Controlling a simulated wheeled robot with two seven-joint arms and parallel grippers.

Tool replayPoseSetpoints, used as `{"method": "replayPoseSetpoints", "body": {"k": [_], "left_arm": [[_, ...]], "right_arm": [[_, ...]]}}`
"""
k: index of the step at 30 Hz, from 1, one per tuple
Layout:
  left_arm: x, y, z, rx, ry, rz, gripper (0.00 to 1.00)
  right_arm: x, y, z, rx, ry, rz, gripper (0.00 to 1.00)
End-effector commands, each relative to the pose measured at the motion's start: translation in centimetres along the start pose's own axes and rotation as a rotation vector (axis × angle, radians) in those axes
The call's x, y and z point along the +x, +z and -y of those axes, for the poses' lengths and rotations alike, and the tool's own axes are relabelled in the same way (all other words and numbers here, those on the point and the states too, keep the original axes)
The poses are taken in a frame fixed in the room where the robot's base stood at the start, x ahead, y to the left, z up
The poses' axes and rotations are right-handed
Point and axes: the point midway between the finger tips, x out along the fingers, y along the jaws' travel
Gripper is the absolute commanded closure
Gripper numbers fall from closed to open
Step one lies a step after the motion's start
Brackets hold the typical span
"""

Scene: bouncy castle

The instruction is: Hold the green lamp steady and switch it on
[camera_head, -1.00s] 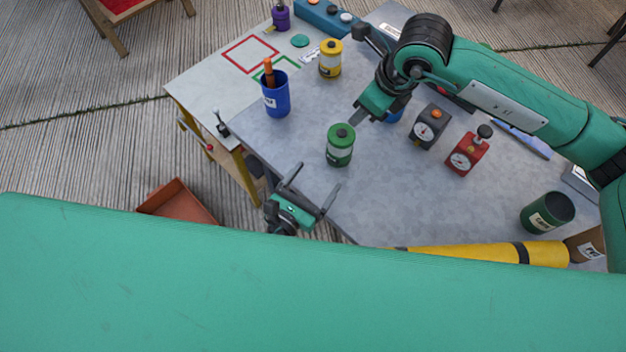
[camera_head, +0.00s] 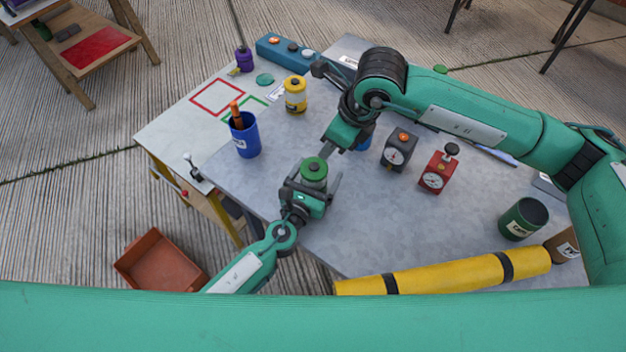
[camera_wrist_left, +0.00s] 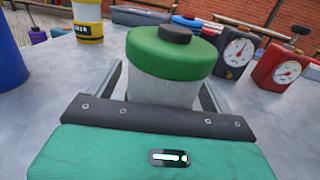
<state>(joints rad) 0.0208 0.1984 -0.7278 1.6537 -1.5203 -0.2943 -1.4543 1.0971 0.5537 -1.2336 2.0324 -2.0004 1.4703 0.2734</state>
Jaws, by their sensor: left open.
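The green lamp (camera_head: 314,169) stands upright on the grey table, with a green cap, a dark button on top and a pale body. In the left wrist view the lamp (camera_wrist_left: 172,60) stands between the two fingers of my left gripper (camera_head: 318,178). That gripper is open, with a finger on each side of the lamp; I cannot tell whether either touches it. My right gripper (camera_head: 327,150) points down from the upper right, close beside the lamp's top. Its fingers look together and empty. The lower part of the lamp is hidden by my left gripper.
A yellow lamp (camera_head: 295,95) and a blue cup (camera_head: 245,140) stand behind left. A black gauge box (camera_head: 398,155) and a red gauge box (camera_head: 438,175) stand right. A yellow roll (camera_head: 440,275) lies along the front edge.

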Motion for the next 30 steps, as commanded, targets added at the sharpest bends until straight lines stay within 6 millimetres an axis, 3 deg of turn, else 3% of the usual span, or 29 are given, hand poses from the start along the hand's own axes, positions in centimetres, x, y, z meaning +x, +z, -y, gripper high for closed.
{"method": "replayPoseSetpoints", "body": {"k": [7, 16, 22, 30], "left_arm": [[0.06, -0.01, -0.01, 0.0, 0.0, 0.0, 0.16], [0.04, -0.01, 0.0, 0.0, 0.0, 0.0, 0.75], [0.04, -0.01, -0.01, 0.0, 0.0, 0.0, 0.75], [0.03, -0.01, -0.01, 0.0, 0.0, 0.0, 0.75]], "right_arm": [[0.0, 0.0, 0.0, 0.0, 0.0, 0.0, 0.64], [0.0, 0.0, 0.0, 0.0, 0.0, 0.0, 0.64], [0.0, 0.0, 0.0, 0.0, 0.0, 0.0, 1.0], [0.0, 0.0, 0.0, 0.0, 0.0, 0.0, 1.0]]}}
